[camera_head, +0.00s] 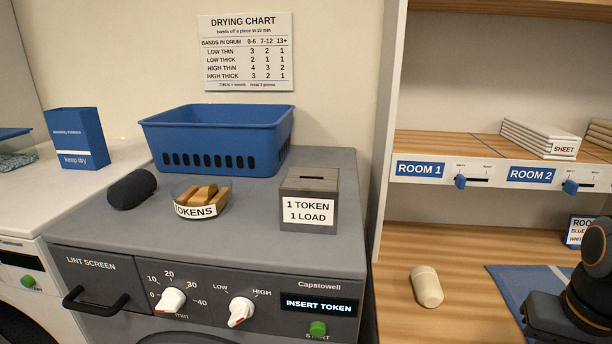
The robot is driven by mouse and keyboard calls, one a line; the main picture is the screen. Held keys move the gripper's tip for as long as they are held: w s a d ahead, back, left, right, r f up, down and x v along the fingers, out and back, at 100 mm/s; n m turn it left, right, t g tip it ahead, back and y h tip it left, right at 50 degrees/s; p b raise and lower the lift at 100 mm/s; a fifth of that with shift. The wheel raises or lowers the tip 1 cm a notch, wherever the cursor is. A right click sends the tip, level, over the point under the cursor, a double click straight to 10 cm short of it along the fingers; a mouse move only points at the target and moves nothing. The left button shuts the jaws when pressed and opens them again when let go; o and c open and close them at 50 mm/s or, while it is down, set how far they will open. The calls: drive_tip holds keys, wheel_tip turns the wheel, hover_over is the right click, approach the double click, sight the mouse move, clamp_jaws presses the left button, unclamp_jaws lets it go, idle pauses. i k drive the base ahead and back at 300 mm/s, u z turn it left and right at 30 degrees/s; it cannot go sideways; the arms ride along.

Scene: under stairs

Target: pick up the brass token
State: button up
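Brass-coloured tokens (200,193) lie piled in a small round bowl (181,196) labelled TOKENS. The bowl stands on top of the grey dryer (120,235), left of the middle of the picture. The tokens overlap, and some are partly hidden by the bowl's rim and label, so I cannot tell their exact number. A grey slotted box (309,213) marked "1 TOKEN 1 LOAD" stands to the right of the bowl. Dark parts of my arm show at the lower right edge, well away from the bowl. My gripper is not in view.
A blue basket (218,138) stands behind the bowl, and a dark cylinder (132,189) lies close to its left. The dryer display (318,306) reads INSERT TOKEN. A cream cup-like object (427,287) lies on the wooden counter (400,325). A shelf upright (388,130) rises beside the dryer.

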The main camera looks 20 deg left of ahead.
sight(213, 189)
drive_tip(key=z, duration=1.9)
drive_tip(key=k, duration=1.8)
drive_tip(key=u, duration=1.6)
